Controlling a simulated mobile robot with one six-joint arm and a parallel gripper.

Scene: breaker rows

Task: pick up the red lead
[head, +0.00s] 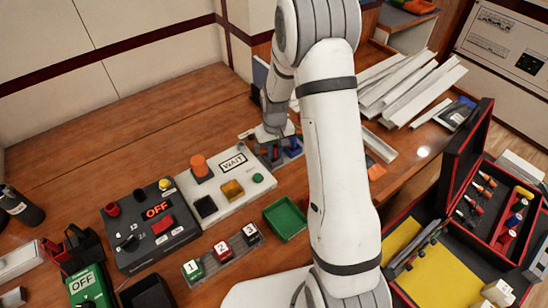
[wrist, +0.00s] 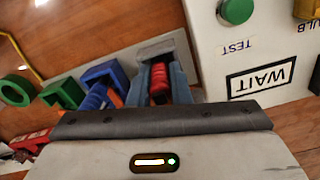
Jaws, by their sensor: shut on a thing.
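My gripper (wrist: 161,80) reaches down at the back of the bench, just past the white WAIT panel. In the wrist view its two grey-blue fingers are closed around a ribbed red piece, which looks like the red lead (wrist: 160,86). Only its upper part shows between the fingers; the rest is hidden. In the head view my gripper (head: 272,150) is small and partly covered by my wrist, and the red piece cannot be made out clearly there.
Blue (wrist: 104,76) and green (wrist: 60,95) clips stand in a row beside my gripper. The white WAIT panel (wrist: 265,80) is close on the other side. A green tray (head: 286,219), an OFF box (head: 150,225) and an open red-edged case (head: 462,150) lie nearer.

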